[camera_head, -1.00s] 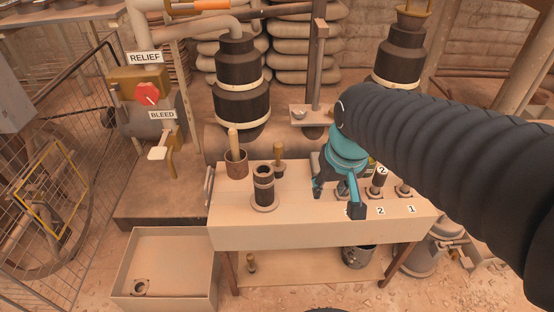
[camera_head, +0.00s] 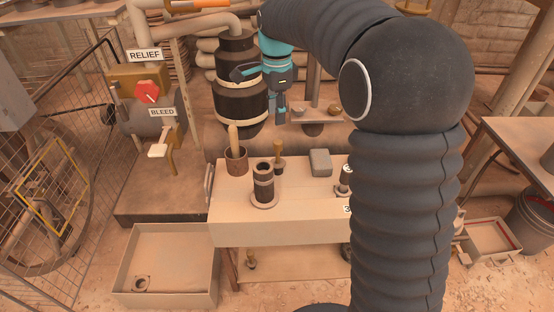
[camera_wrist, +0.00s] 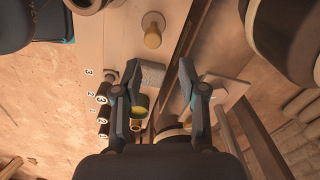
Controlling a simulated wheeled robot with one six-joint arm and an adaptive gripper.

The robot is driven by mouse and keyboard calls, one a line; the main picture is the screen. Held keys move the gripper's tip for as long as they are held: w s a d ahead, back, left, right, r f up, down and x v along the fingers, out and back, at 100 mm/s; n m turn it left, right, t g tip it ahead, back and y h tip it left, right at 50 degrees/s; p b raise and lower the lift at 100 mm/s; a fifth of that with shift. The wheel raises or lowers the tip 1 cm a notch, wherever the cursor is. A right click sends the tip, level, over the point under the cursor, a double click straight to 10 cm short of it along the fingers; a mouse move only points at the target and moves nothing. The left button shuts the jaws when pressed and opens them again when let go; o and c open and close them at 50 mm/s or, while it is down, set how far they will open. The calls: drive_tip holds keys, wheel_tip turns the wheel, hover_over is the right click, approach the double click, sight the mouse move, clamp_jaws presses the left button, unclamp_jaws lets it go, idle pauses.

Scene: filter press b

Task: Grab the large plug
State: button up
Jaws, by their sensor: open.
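A plug with a wooden handle and dark base (camera_head: 278,160), which I take for the large plug, stands upright on the bench behind a dark flanged cylinder. In the wrist view the wooden-topped plug (camera_wrist: 152,32) shows beyond my fingertips, apart from them. My gripper (camera_head: 275,118) is open and empty, raised above and behind the bench's back edge, in front of the black banded column. In the wrist view its two fingers (camera_wrist: 158,72) are spread wide.
The dark flanged cylinder (camera_head: 263,188) and a cup with a wooden handle in it (camera_head: 236,162) stand near the plug. A grey block (camera_head: 320,162) lies to its right. The black banded column (camera_head: 238,85) rises behind. My arm hides the bench's right end.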

sight(278, 153)
drive_tip(key=shift+s+f+m, duration=0.1)
drive_tip(key=shift+s+m, duration=0.1)
drive_tip(key=shift+m, duration=0.6)
drive_tip(key=shift+f, duration=0.3)
wheel_tip(278, 153, down, 8)
drive_tip(key=shift+r+b, duration=0.1)
drive_tip(key=shift+b, duration=0.2)
drive_tip(key=shift+s+d+f, duration=0.1)
drive_tip(key=shift+f, duration=1.25)
drive_tip(key=shift+s+d+f, duration=0.1)
drive_tip(key=shift+f, duration=1.25)
clamp_jaws()
